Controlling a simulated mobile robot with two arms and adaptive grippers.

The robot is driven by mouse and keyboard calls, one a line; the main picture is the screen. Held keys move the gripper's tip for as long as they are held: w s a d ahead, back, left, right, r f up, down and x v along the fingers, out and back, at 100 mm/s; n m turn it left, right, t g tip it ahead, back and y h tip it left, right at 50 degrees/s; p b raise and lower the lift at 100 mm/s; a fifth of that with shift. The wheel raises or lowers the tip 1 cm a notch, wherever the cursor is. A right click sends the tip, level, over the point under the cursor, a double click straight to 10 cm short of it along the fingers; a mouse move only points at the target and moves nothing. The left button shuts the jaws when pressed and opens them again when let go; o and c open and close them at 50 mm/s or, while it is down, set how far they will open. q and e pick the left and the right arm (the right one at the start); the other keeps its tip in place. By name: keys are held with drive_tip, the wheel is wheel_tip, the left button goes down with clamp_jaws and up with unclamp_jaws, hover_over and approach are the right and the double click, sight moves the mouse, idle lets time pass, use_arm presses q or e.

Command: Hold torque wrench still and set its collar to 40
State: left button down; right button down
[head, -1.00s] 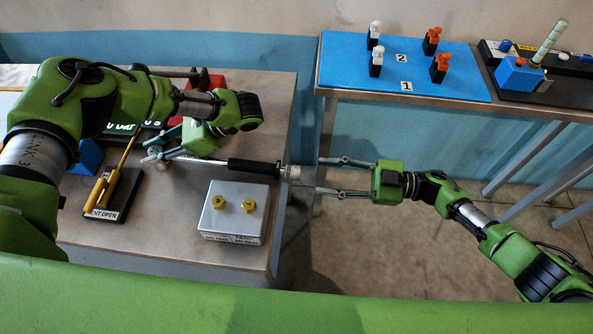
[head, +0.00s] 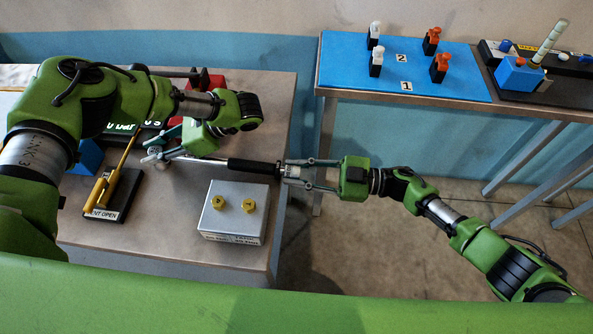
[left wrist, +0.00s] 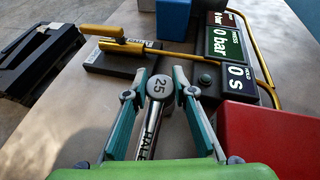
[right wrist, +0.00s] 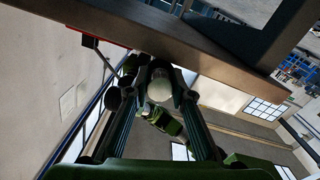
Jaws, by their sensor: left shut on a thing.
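The silver collar (head: 292,171) is at the handle's right end. My right gripper (head: 287,172) has one finger on each side of it; whether they touch it is unclear. In the right wrist view the rounded wrench end (right wrist: 160,86) sits between the fingertips. The collar's setting is unreadable.
A grey box (head: 232,225) with two yellow knobs stands in front of the handle. A yellow lever on a black base (head: 118,205), a display panel and a red block (head: 212,82) are near my left arm. A blue-topped table (head: 340,70) stands at the back right.

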drive_tip(key=shift+n, duration=0.3)
drive_tip(key=n, duration=0.5)
drive_tip(key=shift+t, duration=0.3)
drive_tip(key=n, duration=0.5)
drive_tip(key=shift+r+y, duration=0.1)
drive_tip(key=shift+y, duration=0.2)
drive_tip(key=shift+n, duration=0.4)
drive_tip(key=c, duration=1.8)
unclamp_jaws()
drive_tip(key=shift+o, duration=0.2)
drive_tip(key=shift+d, duration=0.1)
drive_tip(key=s+d+f, duration=0.1)
drive_tip(key=d, duration=1)
drive_tip(key=shift+d, duration=0.35)
